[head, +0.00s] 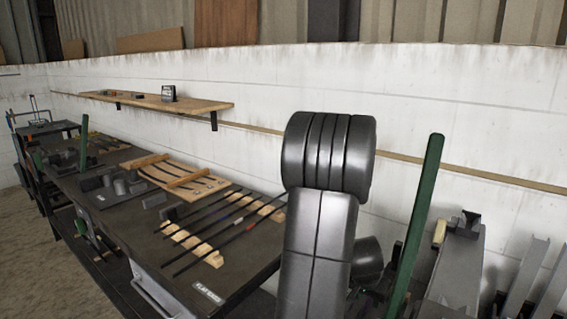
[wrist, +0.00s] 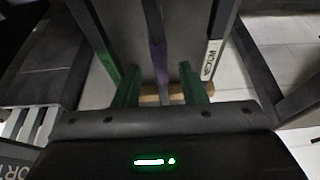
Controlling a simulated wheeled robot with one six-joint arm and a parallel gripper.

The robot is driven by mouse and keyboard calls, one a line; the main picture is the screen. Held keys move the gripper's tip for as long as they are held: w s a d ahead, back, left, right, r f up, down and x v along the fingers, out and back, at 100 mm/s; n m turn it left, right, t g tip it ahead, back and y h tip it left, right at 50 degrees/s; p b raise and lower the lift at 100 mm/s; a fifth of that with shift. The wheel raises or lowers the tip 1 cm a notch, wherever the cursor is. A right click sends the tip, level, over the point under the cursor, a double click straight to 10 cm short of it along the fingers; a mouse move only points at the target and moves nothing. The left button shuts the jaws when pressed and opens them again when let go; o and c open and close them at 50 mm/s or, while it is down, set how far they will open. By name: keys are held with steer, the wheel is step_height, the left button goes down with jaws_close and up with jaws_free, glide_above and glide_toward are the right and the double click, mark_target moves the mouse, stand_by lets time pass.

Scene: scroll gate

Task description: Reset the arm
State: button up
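My gripper (wrist: 160,88) shows in the wrist view as two green fingers, standing well apart. A grey bar with a purple stretch (wrist: 157,48) runs down between them in the picture, with gaps on both sides. I see nothing clamped between the fingers. My dark arm rises through the middle of the head view, in front of the white wall and past the right end of the workbench (head: 225,275). The fingers cannot be made out in the head view.
Dark rods (head: 215,225) lie across notched wooden strips on the bench, beside a wooden frame (head: 175,178) of curved strips. A tall green post (head: 417,225) stands close right of my arm. Metal channels (head: 535,285) stand at the far right. A wooden shelf (head: 165,103) juts from the wall.

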steer(key=v, duration=1.3)
steer(key=x, duration=1.4)
steer(key=shift+s, duration=0.1)
steer(key=shift+d+r+p, duration=0.1)
steer(key=shift+r+p, duration=0.15)
steer(key=shift+p, duration=0.5)
step_height(320, 180, up, 6)
steer(key=p, duration=0.5)
